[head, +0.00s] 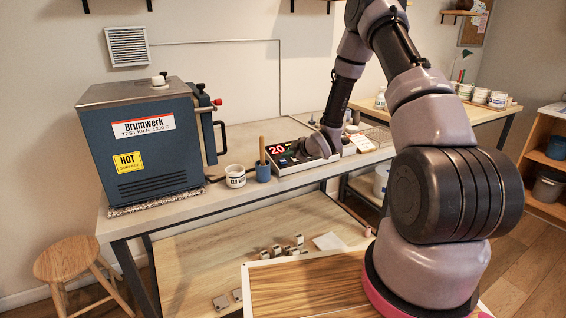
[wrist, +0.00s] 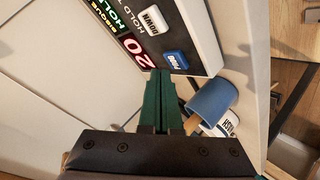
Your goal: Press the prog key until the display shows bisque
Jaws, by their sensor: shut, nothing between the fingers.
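The kiln controller (head: 290,165) lies on the bench under my wrist; its tilted panel (wrist: 192,22) also shows in the wrist view. Its display (wrist: 124,38) shows a red 20, a green line that looks like HOLD, and a yellow line that seems to read BISQUE, cut by the frame edge. The blue PROG key (wrist: 176,60) is beside the white DOWN key (wrist: 150,21). My gripper (wrist: 161,74) is shut and empty, its teal fingertips just left of and below PROG. I cannot tell whether they touch the panel. In the head view my wrist hides part of the controller.
A blue cup (wrist: 212,99) with a wooden-handled tool stands close to the controller, beside a white labelled jar (head: 235,177). The blue kiln (head: 145,140), marked HOT, is at the left. A wooden stool (head: 75,260) stands on the floor.

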